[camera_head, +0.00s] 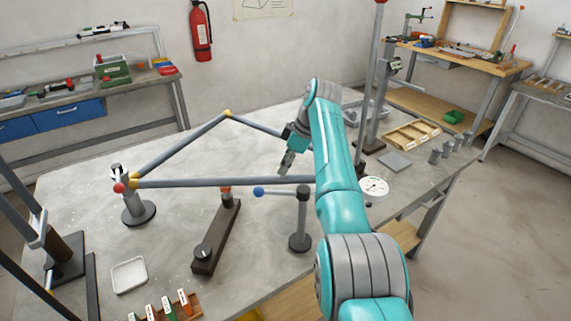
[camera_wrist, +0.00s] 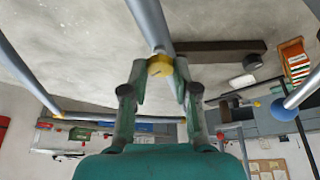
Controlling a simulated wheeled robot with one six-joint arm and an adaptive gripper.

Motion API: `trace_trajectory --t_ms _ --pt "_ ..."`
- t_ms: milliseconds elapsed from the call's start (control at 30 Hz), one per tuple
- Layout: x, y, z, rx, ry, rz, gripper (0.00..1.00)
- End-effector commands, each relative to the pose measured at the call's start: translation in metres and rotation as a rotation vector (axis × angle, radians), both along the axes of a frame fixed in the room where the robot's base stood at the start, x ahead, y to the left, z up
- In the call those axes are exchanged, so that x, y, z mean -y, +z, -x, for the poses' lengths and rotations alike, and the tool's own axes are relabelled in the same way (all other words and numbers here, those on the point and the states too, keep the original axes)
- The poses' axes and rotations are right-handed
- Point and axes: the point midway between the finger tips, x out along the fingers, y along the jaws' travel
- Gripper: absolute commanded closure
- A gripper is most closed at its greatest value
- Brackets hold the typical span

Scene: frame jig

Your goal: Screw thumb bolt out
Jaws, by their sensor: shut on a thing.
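My gripper (camera_head: 286,166) hangs over the bench just above the long lower tube of the grey frame (camera_head: 220,182). In the wrist view its two fingers (camera_wrist: 159,72) close around a rounded yellow piece (camera_wrist: 160,64) at the end of a grey tube (camera_wrist: 150,22). I cannot tell whether this piece is the thumb bolt or a joint of the frame. It does not show in the head view. Yellow joints sit at the frame's top corner (camera_head: 227,113) and left corner (camera_head: 134,175). My arm hides the frame's right end.
A post with a blue ball handle (camera_head: 258,191) and a dark bar with a red-topped post (camera_head: 226,189) stand in front of the frame. A white tray (camera_head: 129,275) lies at front left. A dial gauge (camera_head: 375,187) and wooden tray (camera_head: 412,136) are right of my arm.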

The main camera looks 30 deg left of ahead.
Motion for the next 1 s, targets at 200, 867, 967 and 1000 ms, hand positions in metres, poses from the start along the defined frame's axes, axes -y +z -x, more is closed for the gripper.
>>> trace_trajectory --t_ms 200,867,967,1000 --pt "0.000 0.000 0.000 0.001 0.001 0.001 1.00" --pt "0.004 0.011 -0.003 0.002 -0.001 -0.001 0.45" --pt "0.010 0.026 -0.005 0.003 -0.001 -0.001 0.45" --pt "0.012 0.033 -0.006 0.003 -0.002 -0.001 0.45"
